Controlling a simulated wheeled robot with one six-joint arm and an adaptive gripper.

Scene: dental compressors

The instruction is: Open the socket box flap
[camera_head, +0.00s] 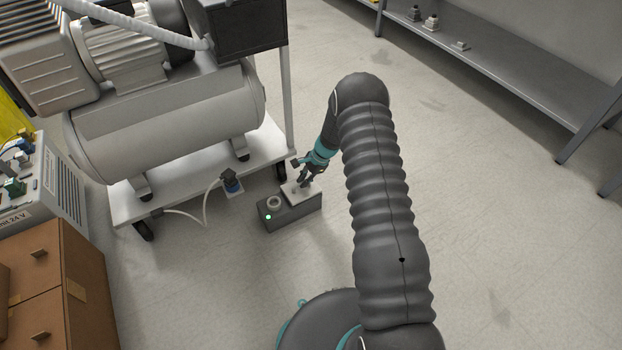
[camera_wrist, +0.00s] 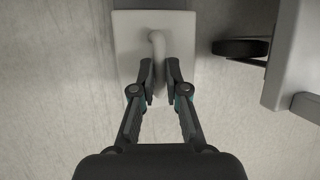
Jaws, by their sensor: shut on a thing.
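The dark grey socket box (camera_head: 291,213) sits on the floor beside the compressor cart. Its left part has a round light socket (camera_head: 274,203) and a lit green lamp (camera_head: 268,217). The pale flap (camera_head: 293,188) is over the box's right part; its exact angle is hard to tell.
The compressor (camera_head: 170,120) stands on a white wheeled cart (camera_head: 190,186) left of the box. Cardboard boxes (camera_head: 50,285) are at lower left, a grey shelf (camera_head: 500,70) at upper right. The floor right is clear.

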